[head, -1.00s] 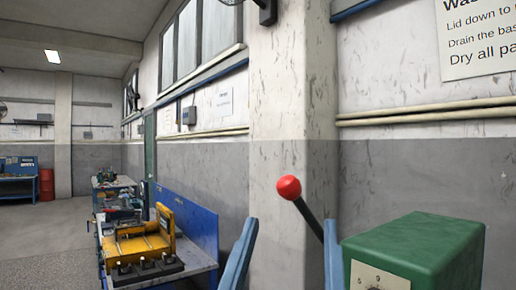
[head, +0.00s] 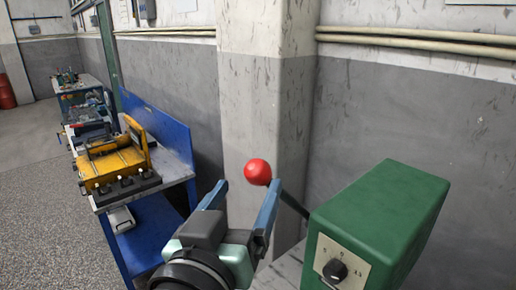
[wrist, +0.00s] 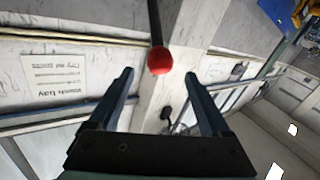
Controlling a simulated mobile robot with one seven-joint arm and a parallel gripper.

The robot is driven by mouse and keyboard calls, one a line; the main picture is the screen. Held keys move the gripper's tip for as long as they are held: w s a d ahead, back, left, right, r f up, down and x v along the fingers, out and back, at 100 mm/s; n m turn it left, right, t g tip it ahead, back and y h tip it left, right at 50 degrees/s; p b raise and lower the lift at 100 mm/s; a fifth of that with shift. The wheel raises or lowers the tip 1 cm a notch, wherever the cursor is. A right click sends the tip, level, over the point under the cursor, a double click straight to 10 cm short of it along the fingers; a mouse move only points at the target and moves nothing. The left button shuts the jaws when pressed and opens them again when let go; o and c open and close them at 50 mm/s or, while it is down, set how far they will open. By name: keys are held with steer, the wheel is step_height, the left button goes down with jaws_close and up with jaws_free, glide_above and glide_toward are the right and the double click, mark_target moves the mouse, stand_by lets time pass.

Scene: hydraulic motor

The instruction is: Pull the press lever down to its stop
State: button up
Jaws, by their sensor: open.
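The press lever is a dark rod (head: 291,204) with a red ball knob (head: 257,172) at its end. It slopes up and left from beside the green press housing (head: 380,220). My gripper (head: 246,186) is open, its two blue fingers pointing towards the knob from the near side. In the wrist view the red knob (wrist: 159,60) sits centred between the lines of the fingers, at or just beyond the tips of my gripper (wrist: 159,74). The fingers stand apart from the knob on both sides. The rod's lower end is hidden behind the housing.
The housing carries a dial plate with a black knob (head: 335,271) at front. A blue workbench (head: 150,235) with a yellow machine (head: 112,165) stands to the left. A wall pillar (head: 262,80) rises close behind the lever. The floor (head: 55,210) at far left is clear.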

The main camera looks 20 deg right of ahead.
mark_target(260, 163)
steer(key=p+x, duration=0.3)
steer(key=x, duration=0.5)
steer(key=shift+r, duration=0.15)
steer(key=shift+w+d, duration=0.45)
steer(key=shift+w, duration=0.1)
steer(key=shift+c, duration=0.4)
jaws_close()
